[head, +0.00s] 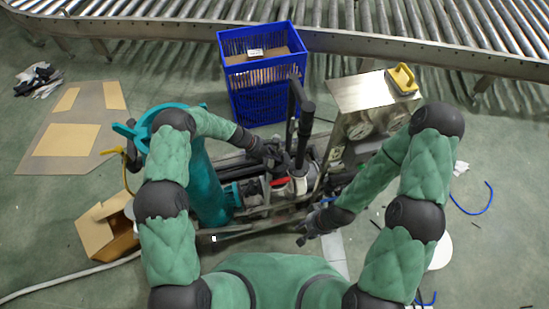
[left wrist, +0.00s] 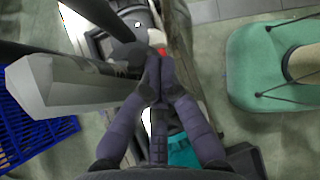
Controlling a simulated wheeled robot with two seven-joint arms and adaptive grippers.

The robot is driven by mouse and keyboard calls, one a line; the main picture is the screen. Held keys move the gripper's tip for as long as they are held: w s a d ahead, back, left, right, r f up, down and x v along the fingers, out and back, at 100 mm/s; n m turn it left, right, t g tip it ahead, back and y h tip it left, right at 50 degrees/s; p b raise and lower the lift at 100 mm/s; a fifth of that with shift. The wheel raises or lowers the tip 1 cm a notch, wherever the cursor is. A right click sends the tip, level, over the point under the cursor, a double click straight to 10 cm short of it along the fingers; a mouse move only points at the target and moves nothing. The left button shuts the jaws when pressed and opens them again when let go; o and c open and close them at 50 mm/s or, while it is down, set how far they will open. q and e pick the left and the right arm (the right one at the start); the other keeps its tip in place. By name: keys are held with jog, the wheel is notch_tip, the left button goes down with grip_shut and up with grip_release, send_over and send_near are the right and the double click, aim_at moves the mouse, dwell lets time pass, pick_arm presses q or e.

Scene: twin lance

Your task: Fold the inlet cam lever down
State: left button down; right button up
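A small red part (head: 280,181) sits beside a white fitting (head: 298,185) on the skid in the head view. It may be the inlet cam lever, but it is too small to tell. In the left wrist view the red part (left wrist: 163,51) shows just beyond the fingertips, partly hidden by them. My left gripper (head: 268,156) is above the skid, left of the black upright pipe. Its fingertips (left wrist: 157,72) meet in the left wrist view, with nothing clearly between them. My right gripper (head: 302,236) is low at the skid's front edge; its finger opening is unclear.
A black pipe (head: 303,135) stands upright from the skid. A teal cylinder (head: 204,185) is on the left and a metal cabinet (head: 365,92) on the right. A blue crate (head: 262,98) stands behind, before the roller conveyor (head: 400,48). A cardboard box (head: 107,228) lies at left.

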pick_arm(q)
jog(key=shift+w+a+r+t, duration=0.3)
jog(key=shift+w+r, duration=0.1)
jog(key=shift+w, duration=0.35)
notch_tip(320, 180, up, 9)
jog(key=s, duration=0.1)
jog(key=shift+s+d, duration=0.2)
jog(key=shift+d, duration=0.1)
jog(key=s+a+f+m+y, duration=0.1)
jog(key=s+a+f+m, duration=0.1)
jog(key=s+f+m, duration=0.35)
jog(key=s+a+f+m+g+y, duration=0.1)
jog(key=s+a+f+m+y, duration=0.15)
jog(key=s, duration=0.65)
jog(key=s+a+f+m+y, duration=0.1)
jog(key=s+a+f+m, duration=0.2)
jog(key=s+m, duration=0.3)
jog(key=s+r+m, duration=0.2)
jog(key=s+m, duration=0.4)
jog(key=s, duration=0.3)
jog(key=shift+s+d+t, duration=0.15)
jog(key=shift+d+t, duration=0.05)
jog(key=shift+t, duration=0.1)
